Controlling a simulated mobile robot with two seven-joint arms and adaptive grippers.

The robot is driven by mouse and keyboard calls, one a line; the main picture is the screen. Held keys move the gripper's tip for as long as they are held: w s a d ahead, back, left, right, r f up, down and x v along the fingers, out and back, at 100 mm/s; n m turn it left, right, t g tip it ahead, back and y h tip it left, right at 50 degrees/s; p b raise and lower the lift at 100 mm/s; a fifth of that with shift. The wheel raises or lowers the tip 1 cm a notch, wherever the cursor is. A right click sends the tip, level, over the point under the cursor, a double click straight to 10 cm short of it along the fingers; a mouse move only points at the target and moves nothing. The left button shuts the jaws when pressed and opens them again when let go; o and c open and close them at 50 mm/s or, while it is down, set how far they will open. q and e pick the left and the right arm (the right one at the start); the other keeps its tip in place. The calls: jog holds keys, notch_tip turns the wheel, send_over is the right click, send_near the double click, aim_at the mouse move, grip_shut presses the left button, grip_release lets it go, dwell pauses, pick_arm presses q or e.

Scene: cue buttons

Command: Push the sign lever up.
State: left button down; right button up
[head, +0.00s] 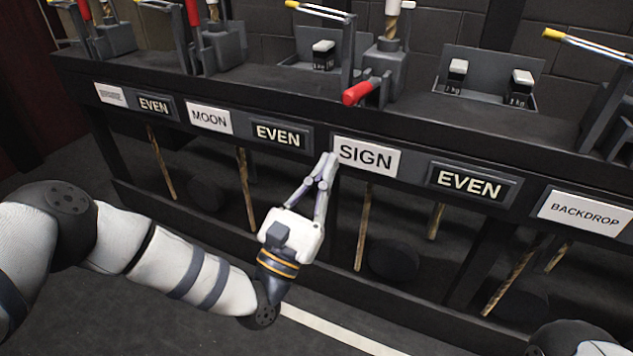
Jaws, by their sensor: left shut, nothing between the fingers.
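The sign lever (362,92) has a red grip and sticks out low toward me from its dark mount on the rail, above the white SIGN label (366,157). My left gripper (328,160) is shut and empty. Its fingertips point up at the left edge of the SIGN label, below and a little left of the red grip, apart from it in the picture. Whether the fingertips touch the label or rail front, I cannot tell. My right gripper is not in view.
An EVEN display (470,183) sits right of the SIGN label. The MOON label (209,118) and BACKDROP label (585,213) flank it. Other red levers (193,12) stand upright at the left. Ropes hang below the rail. Small weights (522,88) stand in a tray on top.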

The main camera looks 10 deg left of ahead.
aim_at(365, 89)
pick_arm(q)
jog(key=w+d+r, duration=0.2)
jog(key=w+r, duration=0.1)
jog(key=r, duration=0.3)
jog(key=shift+w+d+p, duration=0.15)
jog(key=shift+w+p, duration=0.1)
jog(key=shift+p, duration=0.15)
jog(key=shift+r, duration=0.15)
